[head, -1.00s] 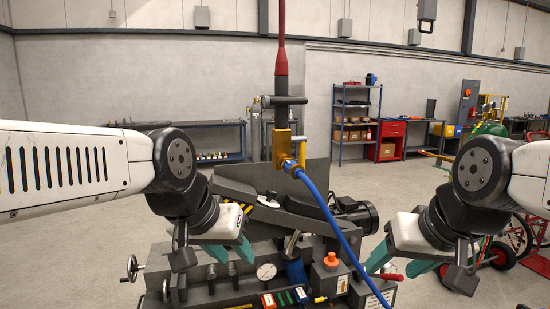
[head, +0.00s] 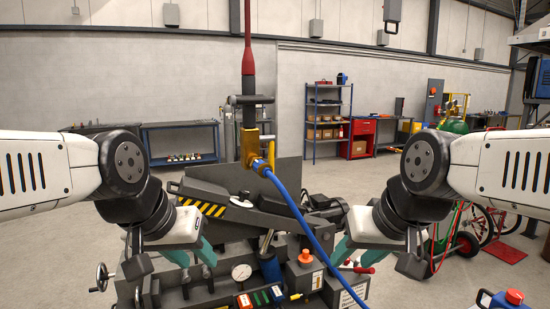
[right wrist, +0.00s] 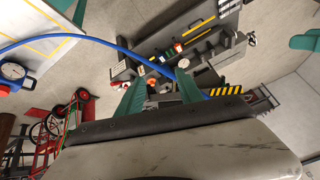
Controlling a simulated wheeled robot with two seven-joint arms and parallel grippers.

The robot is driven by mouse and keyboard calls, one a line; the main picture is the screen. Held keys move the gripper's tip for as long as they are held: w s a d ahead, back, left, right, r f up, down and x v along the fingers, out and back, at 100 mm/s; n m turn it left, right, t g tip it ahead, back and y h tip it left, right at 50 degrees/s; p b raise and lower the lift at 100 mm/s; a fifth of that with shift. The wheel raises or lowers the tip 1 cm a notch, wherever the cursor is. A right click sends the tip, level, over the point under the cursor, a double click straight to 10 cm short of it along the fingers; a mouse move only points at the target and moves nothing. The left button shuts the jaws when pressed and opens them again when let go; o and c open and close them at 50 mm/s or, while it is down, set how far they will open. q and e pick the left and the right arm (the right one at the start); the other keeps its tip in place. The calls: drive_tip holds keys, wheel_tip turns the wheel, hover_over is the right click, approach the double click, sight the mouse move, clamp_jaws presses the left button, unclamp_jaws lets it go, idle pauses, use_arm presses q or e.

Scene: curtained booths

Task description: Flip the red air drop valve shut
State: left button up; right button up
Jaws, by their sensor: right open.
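A red drop line (head: 247,30) hangs from above at the picture's centre left in the head view. Below its dark sleeve is a dark crosswise piece (head: 250,99), then a brass body (head: 249,146) with a blue hose (head: 290,205) curving down right. A red valve lever cannot be clearly told apart on it. My left gripper (head: 194,256), teal-fingered, is low to its left, open and empty. My right gripper (head: 353,248) is low to its right, open and empty; its fingers (right wrist: 156,95) spread in the right wrist view. Neither touches the line. The hose crosses behind those fingers.
A blue shelf (head: 327,120) and red cabinet (head: 362,138) are at the back. Air around the drop line is clear.

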drive_tip(key=shift+w+a, duration=0.15)
drive_tip(key=shift+w, duration=0.05)
drive_tip(key=c, duration=0.4)
drive_tip(key=w+a+g+y, duration=0.1)
drive_tip(key=w+a+r+g+y, duration=0.1)
drive_tip(key=w+a, duration=0.1)
drive_tip(key=w+a+m+g+y, duration=0.1)
drive_tip(key=shift+w+a+r, duration=0.15)
drive_tip(key=shift+w+r, duration=0.25)
clamp_jaws()
drive_tip(key=w+r+y, duration=0.2)
drive_tip(key=w+y, duration=0.2)
drive_tip(key=w, duration=0.3)
drive_tip(key=w+r+m+y, duration=0.1)
drive_tip(key=w+r+y, duration=0.2)
drive_tip(key=w, duration=0.5)
drive_tip(key=w+r+y, duration=0.3)
drive_tip(key=w+y, duration=0.2)
drive_tip(key=w, duration=0.3)
drive_tip(key=shift+d+y, duration=0.3)
drive_tip(key=shift+d, duration=0.1)
